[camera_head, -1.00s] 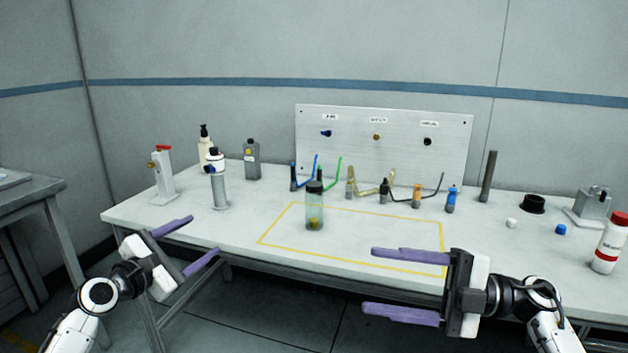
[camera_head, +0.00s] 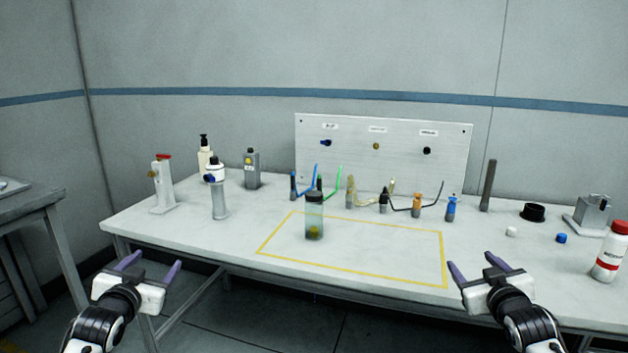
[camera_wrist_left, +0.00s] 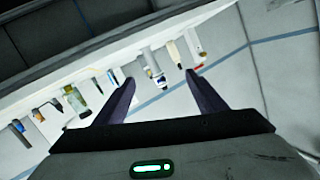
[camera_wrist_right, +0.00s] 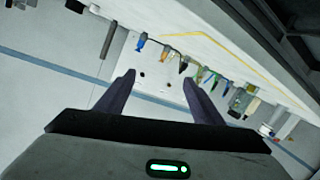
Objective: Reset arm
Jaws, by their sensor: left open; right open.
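My left gripper (camera_head: 151,268) is open and empty, in front of the table's left front edge in the head view. Its two purple fingers also show apart in the left wrist view (camera_wrist_left: 160,90). My right gripper (camera_head: 474,266) is open and empty, by the table's front edge at the right. Its fingers also show apart in the right wrist view (camera_wrist_right: 160,85). Neither gripper touches any object.
The white table (camera_head: 190,240) bears a clear bottle (camera_head: 314,217) inside a yellow outline. A metal panel (camera_head: 400,165) stands behind several small coloured tools. A red-capped white bottle (camera_head: 609,255) stands far right. A dispenser (camera_head: 218,195) stands at left.

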